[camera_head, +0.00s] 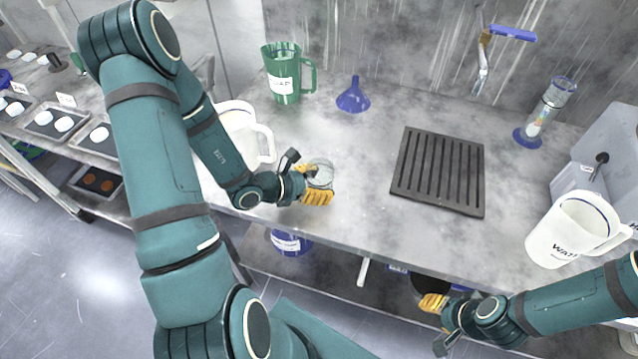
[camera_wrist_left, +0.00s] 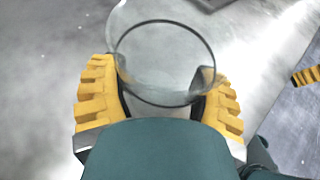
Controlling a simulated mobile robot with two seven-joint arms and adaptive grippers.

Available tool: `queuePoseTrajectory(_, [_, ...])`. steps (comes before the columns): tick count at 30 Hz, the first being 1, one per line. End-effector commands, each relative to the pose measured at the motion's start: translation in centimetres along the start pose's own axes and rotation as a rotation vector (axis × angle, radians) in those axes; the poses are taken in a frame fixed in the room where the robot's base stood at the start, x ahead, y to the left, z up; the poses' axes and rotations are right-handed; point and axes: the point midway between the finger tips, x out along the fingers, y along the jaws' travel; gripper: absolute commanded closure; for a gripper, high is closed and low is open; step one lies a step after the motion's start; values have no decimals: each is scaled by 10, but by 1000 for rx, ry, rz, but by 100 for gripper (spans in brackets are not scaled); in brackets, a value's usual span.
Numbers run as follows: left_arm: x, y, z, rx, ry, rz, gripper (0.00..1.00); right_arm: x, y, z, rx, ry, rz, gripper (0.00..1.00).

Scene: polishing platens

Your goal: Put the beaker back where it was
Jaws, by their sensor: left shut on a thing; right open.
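A clear glass beaker (camera_head: 321,172) is over the left part of the grey worktop, near its front edge, in the head view. My left gripper (camera_head: 318,192) is shut on it with its yellow fingers. In the left wrist view the beaker (camera_wrist_left: 165,60) sits between the two yellow fingers, its round rim facing the camera and its inside looking empty. I cannot tell whether its base touches the worktop. My right gripper (camera_head: 436,304) is open and empty, in front of the worktop's edge at the lower right.
A dark slotted rack (camera_head: 438,170) lies mid-worktop. A white labelled jug (camera_head: 572,228) and a cylinder (camera_head: 545,112) stand right.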

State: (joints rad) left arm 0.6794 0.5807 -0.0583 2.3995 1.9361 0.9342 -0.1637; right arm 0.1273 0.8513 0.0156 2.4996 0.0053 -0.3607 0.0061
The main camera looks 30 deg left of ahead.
Motion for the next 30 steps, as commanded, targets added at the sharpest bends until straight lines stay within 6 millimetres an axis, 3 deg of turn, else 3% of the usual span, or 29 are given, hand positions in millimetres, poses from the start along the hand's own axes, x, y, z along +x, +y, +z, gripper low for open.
queuePoseTrajectory(7, [2, 0, -3, 0, 0, -1, 78, 4, 1, 1, -1, -3, 0, 55])
queuePoseTrajectory(8, [2, 0, -3, 0, 0, -1, 28, 4, 1, 2, -1, -3, 0, 55])
queuePoseTrajectory(10, [1, 0, -2, -1, 0, -1, 4, 3, 1, 2, -1, -3, 0, 55])
queuePoseTrajectory(11, [1, 0, -2, -1, 0, -1, 0, 3, 1, 1, -1, -3, 0, 55])
queuePoseTrajectory(22, [-1, 0, 2, -1, 0, -1, 0, -2, -1, 0, 0, 0, 0, 55])
queuePoseTrajectory(30, [-50, 1, 1, -2, 2, 5, 0, -7, -3, -3, 2, 6, 1, 55])
